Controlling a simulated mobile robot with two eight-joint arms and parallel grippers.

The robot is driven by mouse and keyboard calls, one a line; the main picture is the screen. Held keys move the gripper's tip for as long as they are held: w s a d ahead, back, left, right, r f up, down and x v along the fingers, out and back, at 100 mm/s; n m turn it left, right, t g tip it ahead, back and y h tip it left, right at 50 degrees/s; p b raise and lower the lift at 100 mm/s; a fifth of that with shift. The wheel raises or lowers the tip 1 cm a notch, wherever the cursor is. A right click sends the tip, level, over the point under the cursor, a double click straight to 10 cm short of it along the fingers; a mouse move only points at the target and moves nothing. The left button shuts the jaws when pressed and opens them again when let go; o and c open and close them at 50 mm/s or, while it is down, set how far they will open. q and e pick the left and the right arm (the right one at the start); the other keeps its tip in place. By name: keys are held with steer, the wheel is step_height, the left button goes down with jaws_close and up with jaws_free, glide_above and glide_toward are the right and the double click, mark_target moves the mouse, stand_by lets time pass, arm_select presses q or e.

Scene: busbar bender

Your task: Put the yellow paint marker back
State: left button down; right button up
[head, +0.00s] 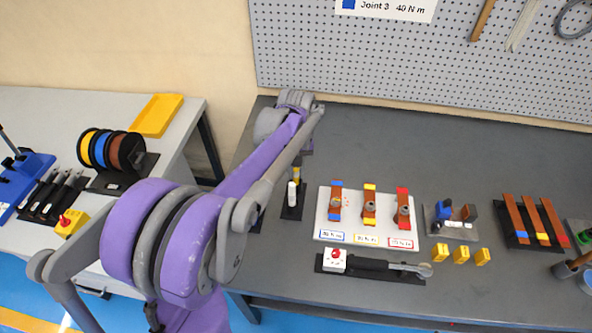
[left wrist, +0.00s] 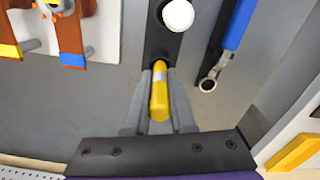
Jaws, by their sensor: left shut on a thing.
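The yellow paint marker (left wrist: 159,98) is between the two grey fingers of my left gripper (left wrist: 160,100), which is shut on it. In the head view a small bit of the yellow marker (head: 297,173) shows below my left gripper (head: 303,158). A narrow black holder (left wrist: 163,46) lies on the table with a white marker (left wrist: 178,15) standing in it; both also show in the head view. The yellow marker's lower end meets the holder's end nearest the gripper in the wrist view. I cannot tell whether it is inserted or just above. My right gripper is not seen.
A white board (head: 348,226) with copper bars stands right of the holder. A wrench with a blue handle (left wrist: 238,24) lies close beside the holder. A torque wrench (head: 375,267) lies in front of the board. The pegboard (head: 420,60) rises behind the table.

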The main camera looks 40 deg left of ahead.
arm_select(q)
steer(key=shift+f+b, duration=0.35)
steer(key=shift+f, duration=0.25)
steer(key=c, duration=0.8)
jaws_free()
steer(key=shift+o, duration=0.2)
steer(key=shift+r, duration=0.1)
steer(key=shift+r, duration=0.25)
step_height(320, 180, up, 13)
steer(key=shift+f+p, duration=0.2)
steer(key=shift+p, duration=0.65)
